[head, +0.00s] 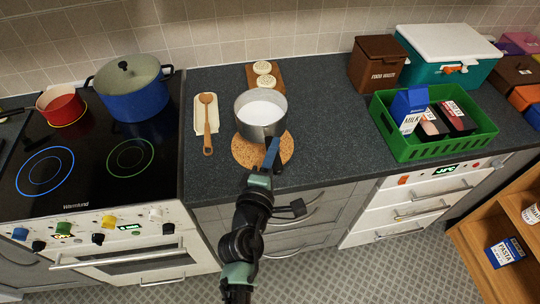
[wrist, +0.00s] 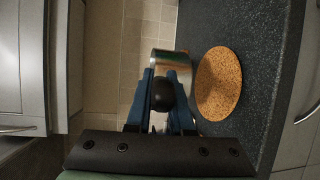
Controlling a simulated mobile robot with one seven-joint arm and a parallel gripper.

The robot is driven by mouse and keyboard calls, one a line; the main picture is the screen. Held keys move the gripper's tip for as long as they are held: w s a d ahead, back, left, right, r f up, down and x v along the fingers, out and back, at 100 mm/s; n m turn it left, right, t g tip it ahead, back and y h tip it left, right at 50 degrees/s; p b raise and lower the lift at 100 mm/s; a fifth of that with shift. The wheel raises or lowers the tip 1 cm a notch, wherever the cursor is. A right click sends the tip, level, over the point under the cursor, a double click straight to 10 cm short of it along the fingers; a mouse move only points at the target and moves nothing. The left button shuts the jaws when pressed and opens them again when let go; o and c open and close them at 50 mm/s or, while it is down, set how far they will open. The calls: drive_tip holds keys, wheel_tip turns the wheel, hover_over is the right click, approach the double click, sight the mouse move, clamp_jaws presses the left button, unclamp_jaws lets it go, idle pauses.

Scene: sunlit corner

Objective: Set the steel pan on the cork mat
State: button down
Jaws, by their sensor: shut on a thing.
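The steel pan (head: 261,127) is upright in the head view, pale white inside, with its handle toward me. My gripper (head: 271,158) is shut on the pan's handle from the front. The round cork mat (head: 240,153) lies on the counter under the pan, which hides its back part in the head view. In the wrist view the pan's steel side (wrist: 168,60) shows beyond my gripper (wrist: 163,90), with a gap between it and the cork mat (wrist: 219,84). The pan is held above the mat, apart from it.
A spoon (head: 207,124) on a cream rest lies left of the mat. A wooden board (head: 277,78) with two round pale items is behind the pan. A blue pot (head: 133,96) stands on the hob. A green crate (head: 406,151) is at right. Counter between mat and crate is clear.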

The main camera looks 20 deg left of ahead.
wheel_tip(320, 180, down, 7)
drive_tip(key=b, duration=0.4)
drive_tip(key=shift+f, duration=0.15)
drive_tip(key=c, duration=1.2)
unclamp_jaws()
drive_tip(key=shift+d+f, duration=0.1)
drive_tip(key=shift+f, duration=0.2)
drive_tip(key=o, duration=0.4)
drive_tip(key=s+d+r+b, duration=0.1)
drive_tip(key=s, duration=1.1)
drive_tip(key=shift+d+r+b, duration=0.3)
drive_tip(key=shift+d+r, duration=0.05)
drive_tip(key=shift+d, duration=0.05)
